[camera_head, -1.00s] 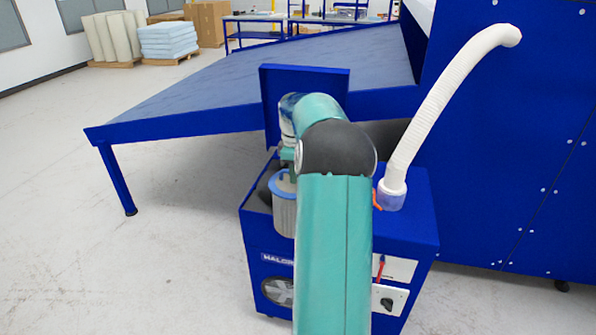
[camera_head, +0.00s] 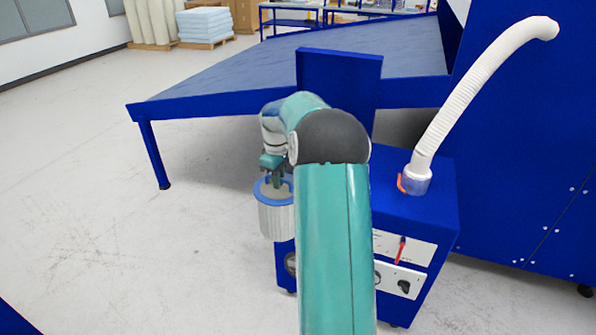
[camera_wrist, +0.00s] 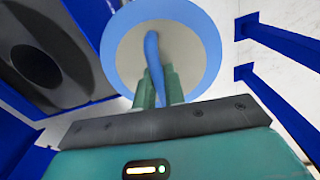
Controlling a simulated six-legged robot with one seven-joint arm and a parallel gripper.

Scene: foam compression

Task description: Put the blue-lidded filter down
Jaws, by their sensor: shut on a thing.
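The blue-lidded filter (camera_head: 277,217) is a pale pleated cylinder with a blue rim on top. It hangs upright in the air at the left side of the blue machine. My gripper (camera_head: 276,176) is above it and shut on its handle. In the wrist view the filter's round top (camera_wrist: 133,50) shows a grey disc, a blue rim and a blue strap handle (camera_wrist: 154,65) between the fingers of my gripper (camera_wrist: 158,85). The filter's underside is hidden, and my arm covers part of the machine.
The blue machine (camera_head: 430,215) has an upright open lid (camera_head: 340,85) and a white hose (camera_head: 480,90). A large blue sloped table (camera_head: 230,100) stands behind, with a leg (camera_head: 153,155) at left. The concrete floor (camera_head: 120,250) at left is clear.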

